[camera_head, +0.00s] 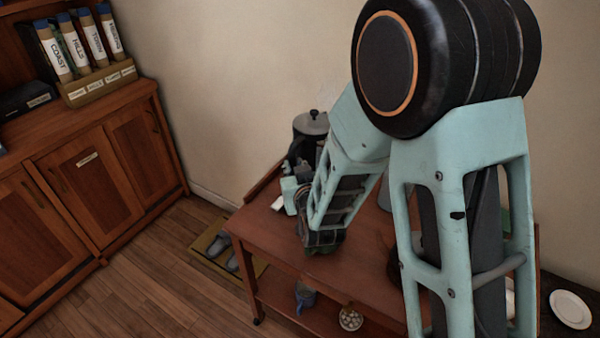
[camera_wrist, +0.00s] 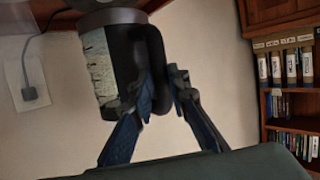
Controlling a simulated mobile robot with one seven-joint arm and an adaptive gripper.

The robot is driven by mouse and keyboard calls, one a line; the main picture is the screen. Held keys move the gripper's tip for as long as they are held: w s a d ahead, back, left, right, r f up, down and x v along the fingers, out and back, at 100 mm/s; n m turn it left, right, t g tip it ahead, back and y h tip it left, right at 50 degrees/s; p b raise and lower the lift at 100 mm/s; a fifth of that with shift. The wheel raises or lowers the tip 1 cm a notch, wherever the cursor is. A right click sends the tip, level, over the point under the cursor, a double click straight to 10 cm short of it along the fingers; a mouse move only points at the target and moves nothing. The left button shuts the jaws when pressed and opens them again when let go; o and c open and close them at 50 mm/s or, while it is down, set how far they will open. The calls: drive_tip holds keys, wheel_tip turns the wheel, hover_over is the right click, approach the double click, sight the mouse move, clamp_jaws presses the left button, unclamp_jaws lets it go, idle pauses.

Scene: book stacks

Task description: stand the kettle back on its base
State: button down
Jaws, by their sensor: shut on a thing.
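The kettle (camera_head: 312,123) has a grey lid with a dark knob and looks roughly upright in the head view, at the back of the brown table (camera_head: 262,226). In the wrist view the kettle (camera_wrist: 98,68) shows a dark body with a pale, speckled panel, and its black handle sticks out to the right. My gripper (camera_wrist: 167,78) is shut on this handle, one finger on each side. My forearm covers part of the kettle and table in the head view. I cannot make out the base, or whether the kettle touches anything beneath it.
A plug sits in a wall socket (camera_wrist: 28,93) beside the kettle. The table's lower shelf holds a blue mug (camera_head: 305,297) and a bowl (camera_head: 350,319). A white plate (camera_head: 571,309) lies at right. Slippers (camera_head: 218,247) are on a floor mat. A wooden cabinet (camera_head: 85,175) stands left.

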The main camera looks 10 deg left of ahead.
drive_tip(key=f, duration=0.1)
drive_tip(key=w+f, duration=0.1)
drive_tip(key=f, duration=0.2)
drive_tip(key=shift+w+d+f, duration=0.1)
drive_tip(key=shift+w+f, duration=0.1)
drive_tip(key=shift+w, duration=0.1)
drive_tip(key=c, duration=2.2)
unclamp_jaws()
drive_tip(key=shift+s+f, duration=0.1)
drive_tip(key=shift+f, duration=0.1)
drive_tip(key=o, duration=0.4)
drive_tip(key=shift+c, duration=0.2)
drive_tip(key=shift+d, duration=0.1)
